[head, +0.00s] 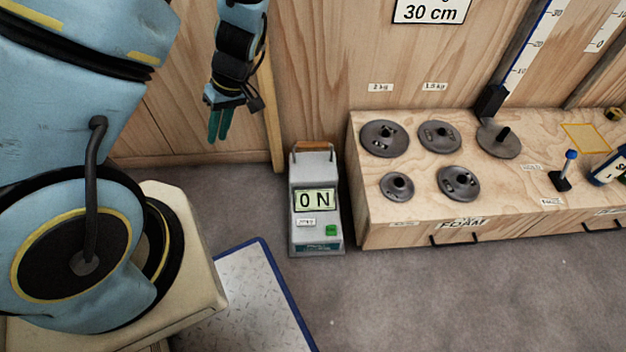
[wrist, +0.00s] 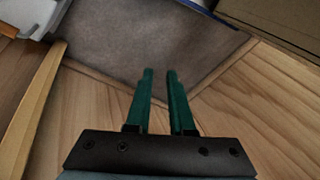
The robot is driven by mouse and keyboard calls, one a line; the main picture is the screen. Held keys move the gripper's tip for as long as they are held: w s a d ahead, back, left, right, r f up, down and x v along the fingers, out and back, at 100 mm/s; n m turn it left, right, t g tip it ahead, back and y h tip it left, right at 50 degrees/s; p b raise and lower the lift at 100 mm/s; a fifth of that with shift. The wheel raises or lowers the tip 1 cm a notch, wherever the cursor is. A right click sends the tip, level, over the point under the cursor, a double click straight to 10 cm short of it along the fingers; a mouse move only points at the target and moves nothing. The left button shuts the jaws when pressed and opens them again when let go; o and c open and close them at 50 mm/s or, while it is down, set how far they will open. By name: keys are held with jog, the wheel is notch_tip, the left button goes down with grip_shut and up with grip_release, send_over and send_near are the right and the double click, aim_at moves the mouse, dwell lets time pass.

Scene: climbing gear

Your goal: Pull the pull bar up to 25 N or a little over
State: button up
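The force gauge (head: 317,225) is a grey box on the floor, and its display (head: 315,200) reads 0 N. The pull bar (head: 313,146) is a brown handle across the top of its frame. My gripper (head: 218,136) hangs in the air to the upper left of the bar, apart from it, with fingers pointing down. In the wrist view my gripper (wrist: 158,72) shows two green fingers with a narrow gap and nothing between them. A grey and brown piece at that view's upper left corner is cut off; I cannot tell for sure what it is.
A wooden bench (head: 400,235) with several dark weight discs stands right of the gauge. A wooden post (head: 270,115) rises behind, between gripper and gauge in the picture. A blue-edged plate (head: 250,300) lies on the floor in front. Grey floor right of it is clear.

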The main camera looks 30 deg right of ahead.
jog(key=d+f+t+y+b, duration=0.25)
jog(key=f+b, duration=0.25)
jog(key=f, duration=0.6)
jog(key=m+t+h+b, duration=0.1)
jog(key=t+h+b, duration=0.4)
jog(key=t+b, duration=0.75)
send_near(294, 153)
jog(key=shift+w+d+r+g+b, duration=0.1)
jog(key=shift+w+r+g+b, duration=0.05)
jog(key=shift+r+g+b, duration=0.4)
jog(key=shift+w+d+r+g+b, duration=0.1)
jog(key=shift+w+r+g+b, duration=0.15)
jog(key=shift+g+b, duration=0.4)
jog(key=b+x, duration=0.3)
jog(key=x, duration=0.7)
jog(key=shift+w+a+b, duration=0.1)
jog(key=shift+w+b, duration=0.05)
jog(key=shift+b, duration=0.15)
grip_shut()
